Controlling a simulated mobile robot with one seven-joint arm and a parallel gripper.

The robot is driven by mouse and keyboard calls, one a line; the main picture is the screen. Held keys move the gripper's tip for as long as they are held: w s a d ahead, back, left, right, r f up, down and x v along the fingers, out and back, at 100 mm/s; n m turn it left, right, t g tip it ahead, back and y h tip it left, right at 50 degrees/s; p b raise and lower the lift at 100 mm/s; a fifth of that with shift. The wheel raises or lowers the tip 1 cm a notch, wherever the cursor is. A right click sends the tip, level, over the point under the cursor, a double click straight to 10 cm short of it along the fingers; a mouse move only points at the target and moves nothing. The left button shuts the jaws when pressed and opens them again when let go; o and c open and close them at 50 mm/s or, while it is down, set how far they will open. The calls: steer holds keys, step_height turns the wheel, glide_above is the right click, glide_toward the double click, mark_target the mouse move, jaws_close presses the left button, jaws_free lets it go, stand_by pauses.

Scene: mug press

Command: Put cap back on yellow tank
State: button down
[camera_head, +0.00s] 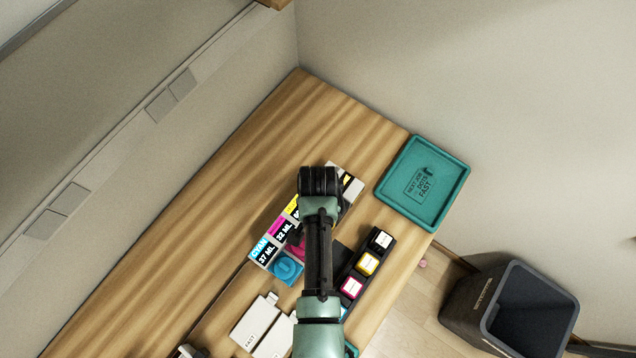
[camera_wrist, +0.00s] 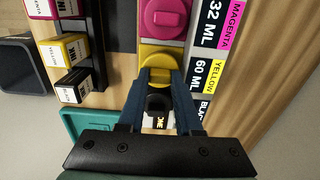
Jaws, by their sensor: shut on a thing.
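The row of ink tanks has labels for cyan, magenta, yellow and black along one side. The yellow tank (camera_wrist: 150,48) shows in the wrist view between the magenta tank's pink cap (camera_wrist: 163,18) and the black tank (camera_wrist: 158,103). My gripper (camera_wrist: 161,76) is over the yellow tank, its blue fingers shut on the yellow cap (camera_wrist: 160,61). I cannot tell whether the cap touches the tank's opening. In the head view my gripper (camera_head: 320,182) hides most of the yellow tank; its yellow label (camera_head: 293,205) shows beside it. The cyan cap (camera_head: 286,268) sits on its tank.
Magenta (camera_head: 352,287), yellow (camera_head: 367,263) and black (camera_head: 382,240) ink boxes stand in a dark holder right of the tanks. A teal tray (camera_head: 387,188) lies at the counter's far right. White cards (camera_head: 255,322) lie nearer. A dark bin (camera_head: 470,310) stands on the floor.

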stand_by(0.3)
steer(key=shift+c, duration=0.2)
jaws_free()
stand_by(0.3)
steer(key=shift+r+p, duration=3.5)
steer(key=shift+p, duration=0.1)
jaws_close()
